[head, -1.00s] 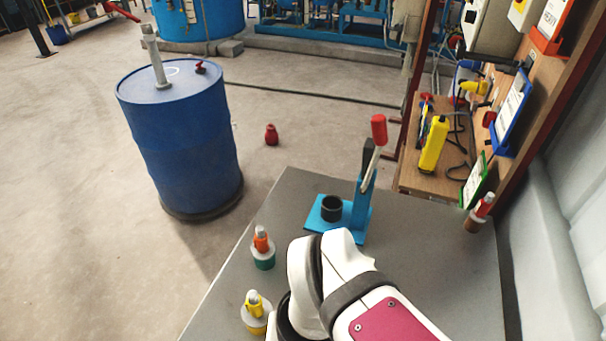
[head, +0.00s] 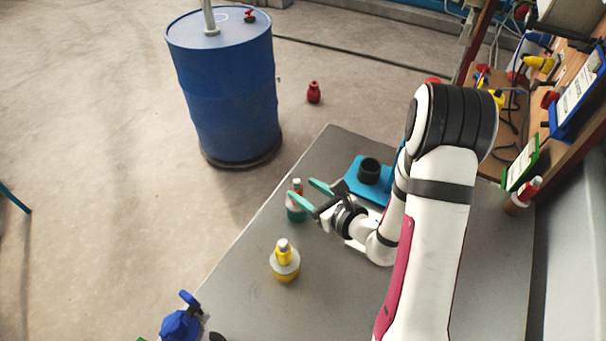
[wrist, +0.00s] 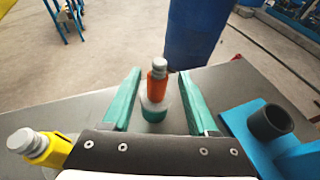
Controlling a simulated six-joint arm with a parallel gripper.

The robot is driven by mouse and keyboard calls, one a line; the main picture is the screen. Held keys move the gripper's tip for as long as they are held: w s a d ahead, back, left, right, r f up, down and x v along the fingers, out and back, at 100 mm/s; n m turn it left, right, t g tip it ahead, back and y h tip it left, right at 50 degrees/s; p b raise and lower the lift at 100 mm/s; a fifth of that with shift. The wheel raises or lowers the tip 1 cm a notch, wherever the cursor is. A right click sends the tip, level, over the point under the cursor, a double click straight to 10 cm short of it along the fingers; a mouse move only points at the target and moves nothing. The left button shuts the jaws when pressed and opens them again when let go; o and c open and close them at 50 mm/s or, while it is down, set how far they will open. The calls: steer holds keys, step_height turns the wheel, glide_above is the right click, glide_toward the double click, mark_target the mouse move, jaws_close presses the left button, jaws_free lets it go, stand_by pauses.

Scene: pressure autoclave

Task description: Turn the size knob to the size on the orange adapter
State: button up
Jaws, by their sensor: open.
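The orange adapter (head: 296,208) stands upright near the table's left edge. In the wrist view its orange body (wrist: 158,88) has a grey tip, a grey collar and a green base. My gripper (head: 308,190) is open with two green fingers. In the wrist view the gripper (wrist: 160,76) has its fingers on either side of the adapter in the picture, with a gap on both sides. I cannot tell whether the fingers are level with it. No size marking is readable on the adapter, and I cannot make out a size knob.
A yellow adapter (head: 284,262) stands nearer on the table (head: 250,300). A blue press base with a black cup (head: 369,170) is to the right, partly behind my arm. A red adapter (head: 521,198) stands at the far right. A blue object (head: 181,325) shows at lower left.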

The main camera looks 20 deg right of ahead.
mark_target(295, 179)
steer(key=x, duration=0.7)
steer(key=shift+a, duration=0.15)
steer(key=shift+r, duration=0.1)
jaws_close()
steer(key=shift+c, duration=0.7)
jaws_free()
steer(key=m+h, duration=0.2)
steer(key=h, duration=0.1)
steer(key=d+m+t+h, duration=0.1)
steer(key=m+h, duration=0.2)
steer(key=shift+d, duration=0.1)
jaws_close()
